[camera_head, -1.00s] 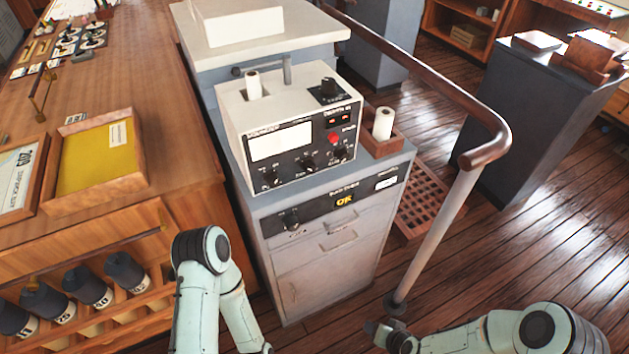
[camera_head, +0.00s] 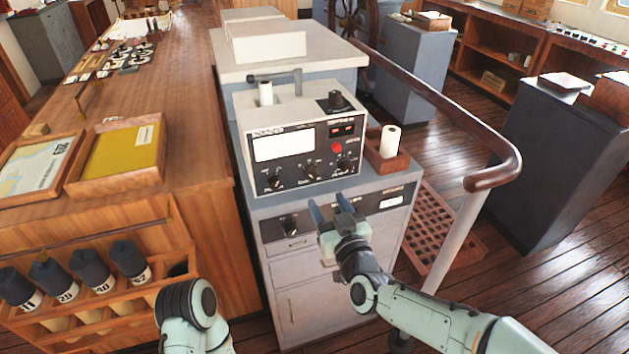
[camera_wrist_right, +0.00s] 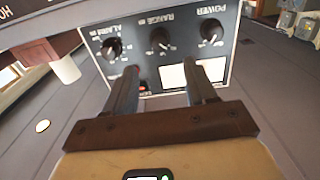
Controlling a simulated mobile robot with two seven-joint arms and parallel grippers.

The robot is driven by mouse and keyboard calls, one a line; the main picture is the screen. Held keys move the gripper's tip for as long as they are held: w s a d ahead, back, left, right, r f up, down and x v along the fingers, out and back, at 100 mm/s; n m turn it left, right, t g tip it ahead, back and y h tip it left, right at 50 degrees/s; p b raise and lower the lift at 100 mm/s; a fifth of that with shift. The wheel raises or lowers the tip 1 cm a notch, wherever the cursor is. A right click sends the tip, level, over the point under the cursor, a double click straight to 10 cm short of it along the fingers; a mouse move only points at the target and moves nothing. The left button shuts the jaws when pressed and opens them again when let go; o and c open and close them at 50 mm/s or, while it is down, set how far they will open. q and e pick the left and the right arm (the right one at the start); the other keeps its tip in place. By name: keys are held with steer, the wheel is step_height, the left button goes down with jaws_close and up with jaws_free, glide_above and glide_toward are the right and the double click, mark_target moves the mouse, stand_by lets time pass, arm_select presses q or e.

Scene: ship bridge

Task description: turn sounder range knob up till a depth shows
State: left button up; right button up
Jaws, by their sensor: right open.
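The sounder (camera_head: 262,120) is a white box with a black front panel on the grey cabinet. Its screen (camera_head: 284,145) looks blank white, and its small red readout (camera_head: 343,130) is too small to read. The range knob (camera_head: 310,172) is the middle one of the lower row; in the right wrist view the range knob (camera_wrist_right: 160,38) appears upside down between the POWER and ALARM knobs. My right gripper (camera_head: 329,206) is open and empty in front of the cabinet, below the knob row, its fingers pointing at the panel and apart from the knob. My left gripper is out of view.
A lower panel with a knob (camera_head: 289,225) is behind and beside my right gripper. A wooden holder (camera_head: 388,168) with a white roll stands right of the sounder. A handrail (camera_head: 440,100) curves along the right. The wooden chart table (camera_head: 200,120) is at left.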

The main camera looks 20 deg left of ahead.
mark_target(313, 177)
steer(key=p+x, duration=0.1)
steer(key=x, duration=0.8)
steer(key=shift+p, duration=0.4)
steer(key=shift+s, duration=0.1)
jaws_close()
